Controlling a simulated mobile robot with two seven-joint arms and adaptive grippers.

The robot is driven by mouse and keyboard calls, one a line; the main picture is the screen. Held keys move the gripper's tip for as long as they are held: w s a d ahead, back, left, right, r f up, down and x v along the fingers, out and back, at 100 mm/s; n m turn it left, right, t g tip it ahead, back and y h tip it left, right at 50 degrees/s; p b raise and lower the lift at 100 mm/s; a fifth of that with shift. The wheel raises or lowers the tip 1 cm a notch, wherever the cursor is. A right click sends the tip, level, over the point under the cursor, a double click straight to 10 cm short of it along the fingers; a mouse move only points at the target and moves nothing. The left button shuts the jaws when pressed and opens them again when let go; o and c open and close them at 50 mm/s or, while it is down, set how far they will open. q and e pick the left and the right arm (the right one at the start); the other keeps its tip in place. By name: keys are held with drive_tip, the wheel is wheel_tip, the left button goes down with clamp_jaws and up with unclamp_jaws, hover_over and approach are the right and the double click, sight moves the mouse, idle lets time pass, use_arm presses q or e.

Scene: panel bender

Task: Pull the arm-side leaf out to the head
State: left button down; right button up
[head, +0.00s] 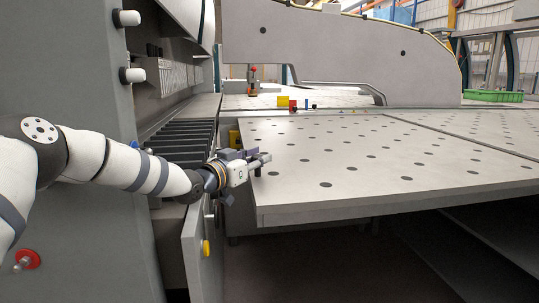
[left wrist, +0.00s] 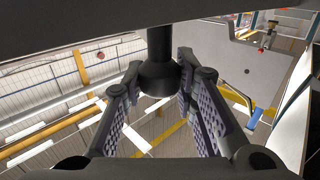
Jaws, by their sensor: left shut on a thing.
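The near leaf (head: 285,190) is a flat grey table panel dotted with dark holes, right of my left arm in the head view. I take it as the arm-side leaf. My left gripper (head: 258,162) is at its left edge. In the left wrist view, my left gripper (left wrist: 160,78) has its two padded fingers on either side of a black knob (left wrist: 160,48), shut on it. The knob's stem meets a dark surface at the top of that view. Where the knob joins the leaf is hard to see in the head view. My right gripper is not in view.
A tall grey machine column (head: 85,100) stands at left, with dark slats (head: 185,140) beside it. A grey machine frame (head: 340,50) rises behind the leaf. The floor in front of the leaf looks clear.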

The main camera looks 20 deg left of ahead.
use_arm(q)
drive_tip(key=shift+s+a+f, duration=0.2)
drive_tip(key=shift+s+a, duration=0.45)
drive_tip(key=shift+a, duration=0.25)
drive_tip(key=c, duration=1.3)
unclamp_jaws()
drive_tip(key=shift+r, duration=0.1)
drive_tip(key=s, duration=0.4)
drive_tip(key=s+a, duration=0.1)
drive_tip(key=s, duration=0.3)
drive_tip(key=s+a, duration=0.1)
drive_tip(key=s, duration=0.2)
drive_tip(key=shift+s+a, duration=0.15)
drive_tip(key=shift+s, duration=0.25)
